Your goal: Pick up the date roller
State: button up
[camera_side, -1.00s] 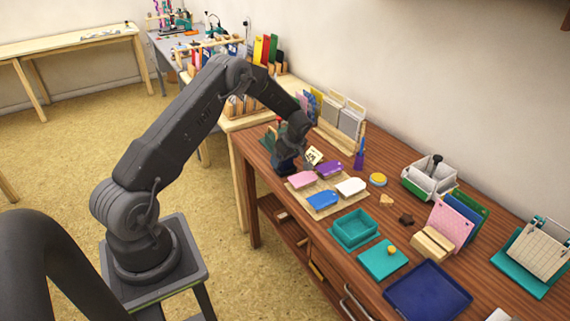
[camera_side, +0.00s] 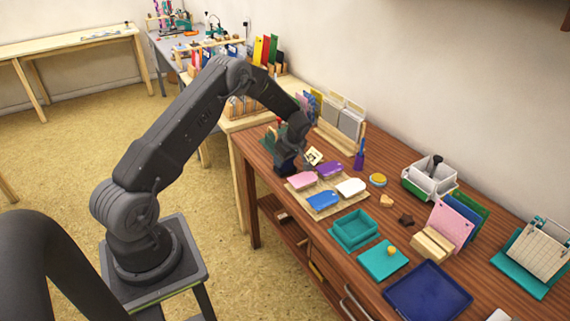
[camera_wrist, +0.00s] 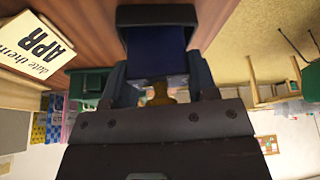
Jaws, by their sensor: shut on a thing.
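The date roller shows in the wrist view as a dark blue block (camera_wrist: 157,52) with a black end, between my fingers. My gripper (camera_wrist: 160,78) is shut on it, one finger along each side. In the side view my gripper (camera_side: 291,153) points down at the far left end of the wooden table, and the dark date roller (camera_side: 286,167) is low beneath it, partly hidden. I cannot tell whether it touches the table. A cream card with "APR" (camera_wrist: 38,42) lies close beside it; the card also shows in the side view (camera_side: 314,156).
Pink (camera_side: 301,180), purple (camera_side: 330,169), blue (camera_side: 322,201) and white (camera_side: 351,187) pads lie on a tan mat just right of my gripper. A purple-handled tool (camera_side: 360,156) stands behind them. A wooden rack with cards (camera_side: 341,122) stands behind my gripper.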

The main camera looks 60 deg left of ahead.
jog(key=shift+r, duration=0.1)
jog(key=shift+r, duration=0.5)
notch_tip(320, 180, up, 3)
jog(key=shift+f, duration=0.1)
jog(key=s+a+r, duration=0.5)
jog(key=s+r, duration=0.2)
jog(key=s, duration=0.3)
jog(key=shift+a, duration=0.4)
